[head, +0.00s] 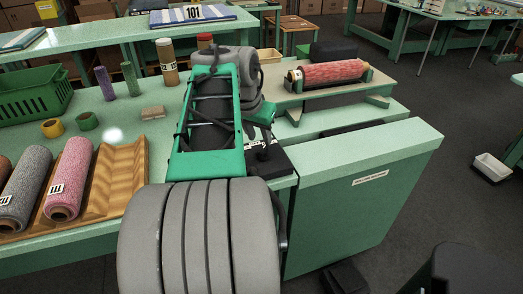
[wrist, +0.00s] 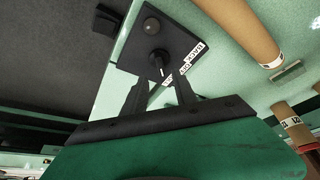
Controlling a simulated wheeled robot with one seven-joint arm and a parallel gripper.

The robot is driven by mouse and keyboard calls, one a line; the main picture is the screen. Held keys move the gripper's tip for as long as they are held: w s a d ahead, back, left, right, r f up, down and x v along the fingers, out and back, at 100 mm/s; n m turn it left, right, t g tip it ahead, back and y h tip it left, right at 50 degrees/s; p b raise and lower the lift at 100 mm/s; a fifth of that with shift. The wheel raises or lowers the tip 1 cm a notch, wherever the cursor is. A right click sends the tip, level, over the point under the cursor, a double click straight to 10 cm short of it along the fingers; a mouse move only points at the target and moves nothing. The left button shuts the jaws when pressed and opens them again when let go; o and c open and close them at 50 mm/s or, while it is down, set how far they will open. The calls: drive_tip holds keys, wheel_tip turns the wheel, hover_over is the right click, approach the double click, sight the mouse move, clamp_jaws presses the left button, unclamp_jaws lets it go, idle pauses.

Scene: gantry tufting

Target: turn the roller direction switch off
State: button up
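The roller direction switch is a dark rotary knob (wrist: 158,62) with a light pointer mark, on a black switch box (wrist: 172,18). In the head view my gripper (head: 263,143) is over the black box (head: 272,165) at the green bench's corner and hides the knob.
A green panel (head: 350,205) with a white label stands right of the box. A red yarn roller (head: 333,72) rests on a stand behind. Wooden cradles (head: 122,170) with a pink roll (head: 70,178) lie left.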

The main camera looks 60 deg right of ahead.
sight(263, 149)
drive_tip(key=x, duration=0.6)
drive_tip(key=shift+c, duration=0.5)
clamp_jaws()
drive_tip(key=shift+a, duration=0.1)
